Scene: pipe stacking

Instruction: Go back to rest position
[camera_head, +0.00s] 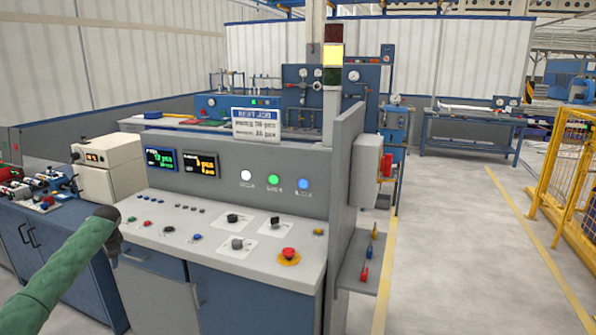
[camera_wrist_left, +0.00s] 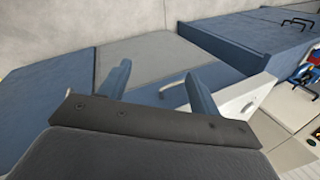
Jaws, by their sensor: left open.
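My left arm (camera_head: 65,265), in a green sleeve, reaches in from the lower left of the head view. Its dark wrist and left gripper (camera_head: 113,246) are in front of the left end of the grey control console (camera_head: 165,215). In the left wrist view the two blue fingers of the left gripper (camera_wrist_left: 157,82) stand wide apart with nothing between them. Behind them are blue and grey cabinet panels (camera_wrist_left: 150,55). My right gripper is in neither view. No pipe is held.
A cream box (camera_head: 105,170) and a blue cabinet (camera_head: 60,245) with small fittings on top stand left of the console. A grey upright panel (camera_head: 345,180) bounds the console's right end. Open floor (camera_head: 455,240) lies to the right, before a yellow fence (camera_head: 565,175).

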